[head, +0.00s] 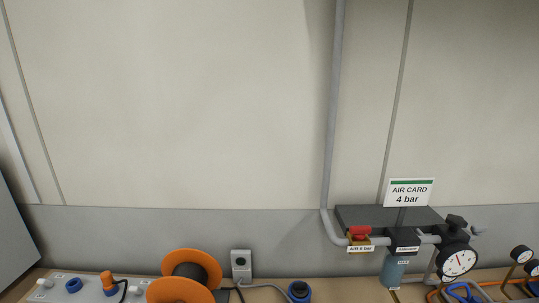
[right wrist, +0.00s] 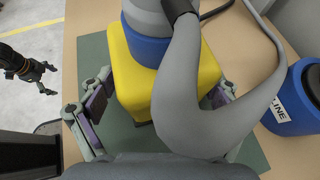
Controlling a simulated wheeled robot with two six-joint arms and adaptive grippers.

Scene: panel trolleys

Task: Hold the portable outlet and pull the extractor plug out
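A yellow box (right wrist: 135,80), which looks like the portable outlet, stands on a green mat in the right wrist view. A blue collar (right wrist: 148,48) sits on its top, with a grey plug-like body (right wrist: 147,18) in it. A thick grey bent hose (right wrist: 190,100) crosses in front and hides part of the box. My right gripper (right wrist: 158,100) has its fingers spread on either side of the box; contact is unclear. My left gripper (right wrist: 48,78) is at the left of this view, open and empty, away from the box. Neither gripper shows in the head view.
A blue cylinder marked "LINE" (right wrist: 294,100) stands right of the mat. In the head view, an orange reel (head: 183,290), a grey socket box (head: 241,265), a blue filter bowl (head: 393,272) and a gauge (head: 458,262) line the back. The wall above is mostly bare.

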